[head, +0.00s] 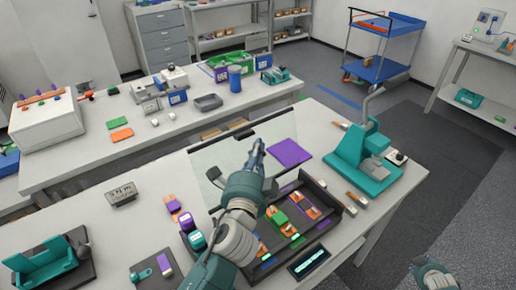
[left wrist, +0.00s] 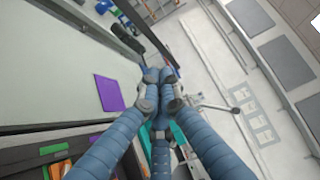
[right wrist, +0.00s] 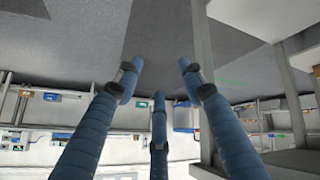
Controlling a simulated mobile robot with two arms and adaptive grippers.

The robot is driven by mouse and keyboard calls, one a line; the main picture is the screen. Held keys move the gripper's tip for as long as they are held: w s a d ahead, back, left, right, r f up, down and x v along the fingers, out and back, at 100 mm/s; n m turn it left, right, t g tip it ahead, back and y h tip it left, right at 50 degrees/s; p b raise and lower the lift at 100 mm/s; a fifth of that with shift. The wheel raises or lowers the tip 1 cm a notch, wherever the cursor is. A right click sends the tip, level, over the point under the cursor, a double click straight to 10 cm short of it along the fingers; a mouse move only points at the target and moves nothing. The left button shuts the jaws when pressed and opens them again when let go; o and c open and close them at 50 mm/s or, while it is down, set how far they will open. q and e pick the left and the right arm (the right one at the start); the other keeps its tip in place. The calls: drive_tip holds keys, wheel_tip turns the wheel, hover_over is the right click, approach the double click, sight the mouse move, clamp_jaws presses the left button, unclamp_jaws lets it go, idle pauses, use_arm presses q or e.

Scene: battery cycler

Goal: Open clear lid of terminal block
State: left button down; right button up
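The terminal block is a dark tray (head: 329,197) with green, orange and purple parts, on the front bench. Its clear lid (head: 212,158) shows as a pale see-through panel at the tray's far side, with a dark handle (head: 238,136) on its far edge. It appears raised off the tray; its exact angle is hard to tell. My left gripper (head: 257,146) has its fingers together in front of the panel, near the handle. In the left wrist view its fingertips (left wrist: 160,76) meet with nothing visible between them. My right gripper (right wrist: 158,72) is open and empty, off the bench's right side.
A teal press (head: 362,150) stands at the bench's right. A grey labelled block (head: 121,194) and a teal holder (head: 42,264) are at left. A second bench (head: 75,155) stands behind.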

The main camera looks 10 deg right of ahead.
use_arm(q)
drive_tip(key=shift+s+d+m+t+b, duration=0.2)
drive_tip(key=shift+s+b, duration=0.2)
drive_tip(key=shift+b, duration=0.2)
drive_tip(key=shift+s+d+m+t+b, duration=0.1)
drive_tip(key=shift+s+m+b, duration=0.1)
drive_tip(key=shift+s+b, duration=0.25)
use_arm(e)
drive_tip(key=s+a+f+n+g+y, duration=0.1)
drive_tip(key=s+a+f, duration=0.6)
drive_tip(key=a, duration=0.8)
drive_tip(key=s+a+f+n+g+y, duration=0.2)
drive_tip(key=s+a+f, duration=0.5)
drive_tip(key=a, duration=0.8)
drive_tip(key=s+a+f+n+g+y, duration=0.1)
drive_tip(key=s+a+f+n+y, duration=0.1)
drive_tip(key=s+a+f, duration=0.6)
drive_tip(key=s+a+y, duration=0.1)
drive_tip(key=s+a, duration=0.3)
drive_tip(key=a, duration=0.3)
drive_tip(key=shift+a+n+g, duration=0.25)
drive_tip(key=shift+n+g, duration=0.05)
drive_tip(key=shift+n, duration=0.1)
use_arm(q)
drive_tip(key=shift+w+a, duration=0.1)
use_arm(e)
drive_tip(key=shift+f, duration=0.1)
